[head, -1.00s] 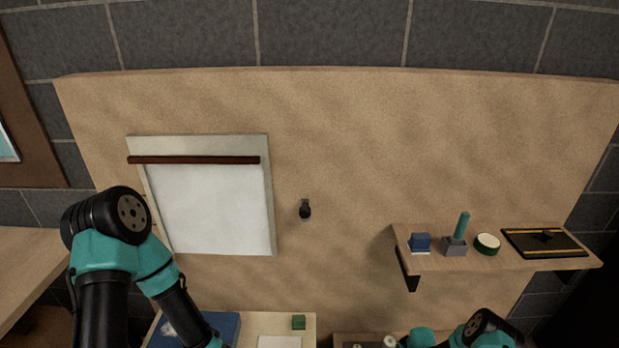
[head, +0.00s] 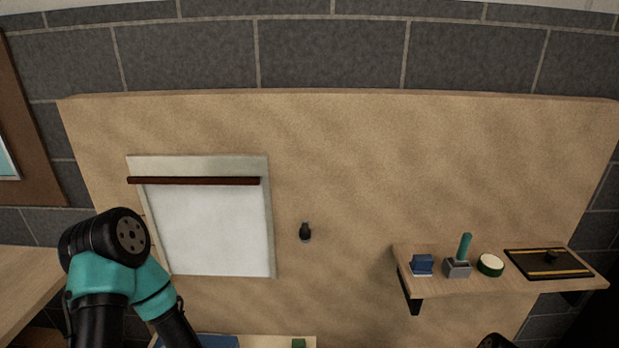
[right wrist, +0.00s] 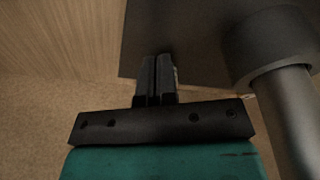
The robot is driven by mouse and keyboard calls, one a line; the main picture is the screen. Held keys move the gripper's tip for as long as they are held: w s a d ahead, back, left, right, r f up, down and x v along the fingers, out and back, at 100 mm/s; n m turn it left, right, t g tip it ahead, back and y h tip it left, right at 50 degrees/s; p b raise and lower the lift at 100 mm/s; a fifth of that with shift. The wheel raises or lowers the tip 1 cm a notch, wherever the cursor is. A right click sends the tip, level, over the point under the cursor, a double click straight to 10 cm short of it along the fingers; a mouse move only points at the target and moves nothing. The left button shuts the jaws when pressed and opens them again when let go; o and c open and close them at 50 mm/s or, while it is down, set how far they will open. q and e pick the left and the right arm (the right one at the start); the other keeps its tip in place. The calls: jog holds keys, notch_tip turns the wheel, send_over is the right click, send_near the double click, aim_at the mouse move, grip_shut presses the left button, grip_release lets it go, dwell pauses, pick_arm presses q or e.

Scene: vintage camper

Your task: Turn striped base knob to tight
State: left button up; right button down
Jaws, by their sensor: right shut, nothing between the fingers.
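A dark base plate with yellow stripes (head: 520,264) lies on the right end of the wall shelf in the head view. A small dark knob (head: 552,256) stands on it. No gripper of mine is near it in the head view. My right gripper (right wrist: 158,65) shows in the right wrist view, shut and empty, with its fingertips against the backdrop of a dark flat panel (right wrist: 185,30). I cannot tell whether they touch it. My left arm shows at the left of the head view, but its gripper is below the picture edge.
The shelf (head: 480,284) also holds a blue block (head: 422,263), a grey block with a teal handle (head: 458,267) and a round green-rimmed item (head: 490,264). A dark knob (head: 305,232) sits on the board. A grey cylinder (right wrist: 290,110) stands right of the right gripper.

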jog(key=shift+w+d+r, duration=0.1)
jog(key=shift+w+r, duration=0.05)
jog(key=shift+r, duration=1.25)
jog(key=shift+w+r, duration=0.15)
jog(key=shift+r, duration=1.2)
